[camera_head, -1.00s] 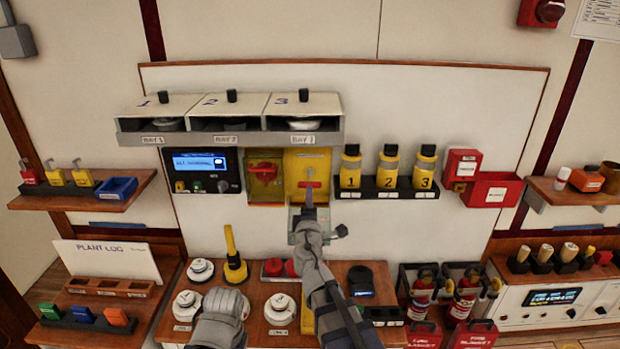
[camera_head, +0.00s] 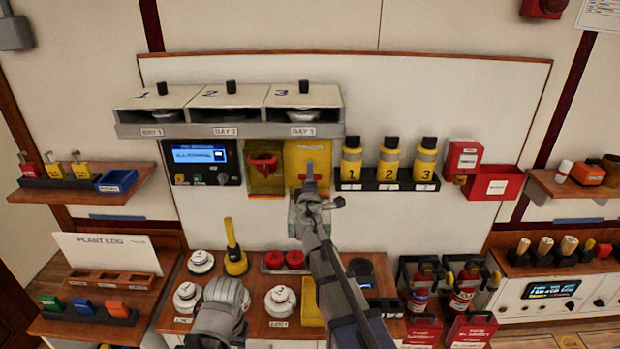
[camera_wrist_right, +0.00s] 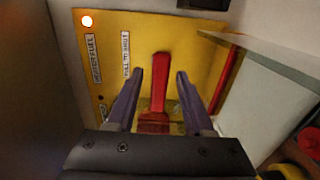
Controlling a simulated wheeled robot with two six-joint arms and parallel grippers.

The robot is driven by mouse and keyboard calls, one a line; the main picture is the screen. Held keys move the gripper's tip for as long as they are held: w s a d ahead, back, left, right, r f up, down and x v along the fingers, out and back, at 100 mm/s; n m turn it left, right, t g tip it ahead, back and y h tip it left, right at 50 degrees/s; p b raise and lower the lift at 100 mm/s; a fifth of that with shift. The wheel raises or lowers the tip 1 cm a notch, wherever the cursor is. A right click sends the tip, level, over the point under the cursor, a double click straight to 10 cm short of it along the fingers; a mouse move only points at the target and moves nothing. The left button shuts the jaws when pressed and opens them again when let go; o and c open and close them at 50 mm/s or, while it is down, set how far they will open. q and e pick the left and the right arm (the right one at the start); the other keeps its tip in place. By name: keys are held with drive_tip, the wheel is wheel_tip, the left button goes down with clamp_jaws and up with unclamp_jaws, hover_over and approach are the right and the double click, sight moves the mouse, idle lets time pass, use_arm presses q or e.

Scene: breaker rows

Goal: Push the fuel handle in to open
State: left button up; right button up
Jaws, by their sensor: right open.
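The red fuel handle (camera_wrist_right: 158,85) stands out from a yellow panel (camera_wrist_right: 110,60) in the right wrist view, with labels that seem to read "heater fuel" and "pull to shut". My right gripper (camera_wrist_right: 158,90) is open, with one finger on each side of the handle and gaps between. In the head view the yellow panel (camera_head: 292,155) is under bay 3, and my right gripper (camera_head: 309,172) reaches up in front of it, hiding most of the handle. My left gripper (camera_head: 222,305) is low over the desk; its fingers cannot be made out.
A red rotary handle (camera_head: 264,162) on another yellow panel sits just left. Yellow bottles (camera_head: 389,160) stand in a rack to the right. An open clear cover (camera_wrist_right: 275,85) is close to the right of my gripper.

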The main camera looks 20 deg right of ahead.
drive_tip(key=shift+c, duration=0.3)
clamp_jaws()
drive_tip(key=shift+s, duration=0.1)
idle(1.0)
